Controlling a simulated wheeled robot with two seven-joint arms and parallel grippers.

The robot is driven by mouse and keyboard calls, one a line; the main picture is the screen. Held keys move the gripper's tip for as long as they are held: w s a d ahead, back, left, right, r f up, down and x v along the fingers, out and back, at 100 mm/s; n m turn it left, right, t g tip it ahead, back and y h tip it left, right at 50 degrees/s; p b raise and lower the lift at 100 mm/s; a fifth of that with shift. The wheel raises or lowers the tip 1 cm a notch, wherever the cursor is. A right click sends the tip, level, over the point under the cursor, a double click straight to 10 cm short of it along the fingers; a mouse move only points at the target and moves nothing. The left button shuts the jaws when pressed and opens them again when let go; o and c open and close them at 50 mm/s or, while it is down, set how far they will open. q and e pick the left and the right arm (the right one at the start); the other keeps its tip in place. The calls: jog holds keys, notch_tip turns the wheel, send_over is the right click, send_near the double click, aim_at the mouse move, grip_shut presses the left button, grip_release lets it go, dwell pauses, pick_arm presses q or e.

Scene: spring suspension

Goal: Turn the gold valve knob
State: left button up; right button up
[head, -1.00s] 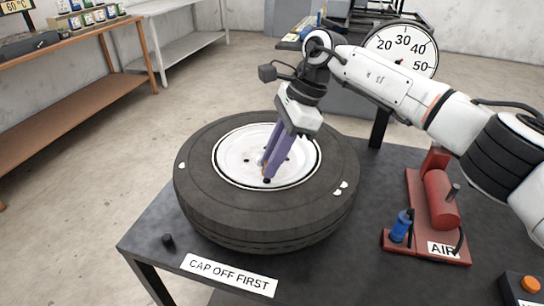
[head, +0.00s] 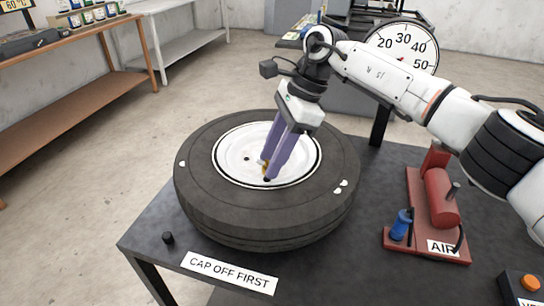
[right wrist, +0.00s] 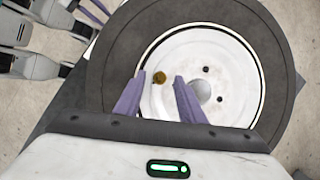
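The gold valve knob (head: 265,168) is small and sits on the white wheel rim (head: 232,163), near the front edge of the disc. My right gripper (head: 266,170) reaches down to it, with its two purple fingers open and the knob between the tips. In the right wrist view the knob (right wrist: 160,77) shows in the gap, nearer the left fingertip, and neither finger clearly touches it. In the head view the fingers partly hide the knob. Purple fingers of what looks like my left gripper (right wrist: 95,10) show at the top left edge of the right wrist view, cut off.
The black tire (head: 205,205) lies flat on the dark table (head: 150,235). A small black cap (head: 168,238) and a "CAP OFF FIRST" label (head: 229,273) are at the front left. A red air pump (head: 441,200) and a dial gauge (head: 403,48) stand to the right and behind.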

jog(key=v, duration=1)
jog(key=shift+b, duration=0.35)
jog(key=shift+s, duration=0.1)
